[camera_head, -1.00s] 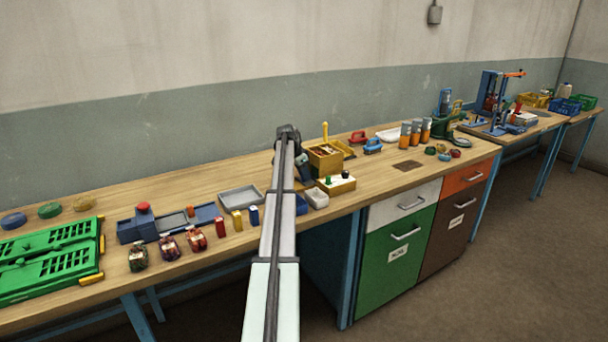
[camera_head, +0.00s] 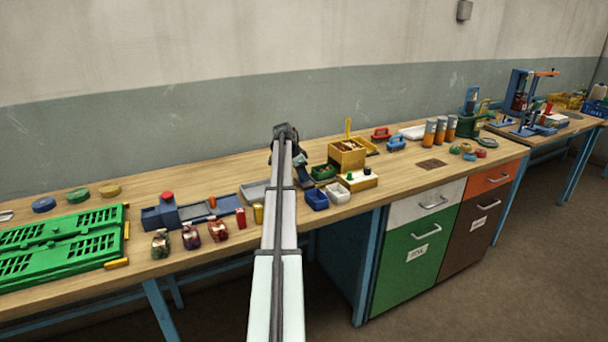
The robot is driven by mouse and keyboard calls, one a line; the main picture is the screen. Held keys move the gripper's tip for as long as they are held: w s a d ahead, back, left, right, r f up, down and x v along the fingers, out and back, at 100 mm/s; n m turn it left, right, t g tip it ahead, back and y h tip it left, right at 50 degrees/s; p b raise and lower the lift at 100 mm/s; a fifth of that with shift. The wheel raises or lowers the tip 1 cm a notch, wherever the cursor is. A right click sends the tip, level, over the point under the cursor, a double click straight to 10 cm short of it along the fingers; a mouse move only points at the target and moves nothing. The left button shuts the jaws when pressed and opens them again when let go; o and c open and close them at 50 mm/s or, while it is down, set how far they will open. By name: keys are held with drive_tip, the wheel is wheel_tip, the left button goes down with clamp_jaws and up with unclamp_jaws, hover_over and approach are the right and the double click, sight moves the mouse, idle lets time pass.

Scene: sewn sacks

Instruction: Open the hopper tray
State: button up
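I cannot tell for sure which thing is the hopper tray. A likely one is the yellow-brown box (camera_head: 347,155) with brown contents and an upright yellow handle (camera_head: 348,128), mid-bench. A small green tray (camera_head: 322,172) lies at its front left. My arm reaches from the bottom of the picture to the bench.
Small blue (camera_head: 317,199) and white (camera_head: 340,193) bins and a yellow block with knobs (camera_head: 357,180) stand in front of the box. My arm partly hides a grey tray (camera_head: 254,190). A green crate (camera_head: 60,245) is at left. Orange-grey cylinders (camera_head: 440,130) stand at right.

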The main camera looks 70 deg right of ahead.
drive_tip(key=o, duration=0.4)
drive_tip(key=shift+c, duration=0.2)
drive_tip(key=shift+r, duration=0.1)
drive_tip(key=v, duration=1.3)
drive_tip(key=shift+r, duration=0.3)
drive_tip(key=shift+w, duration=0.1)
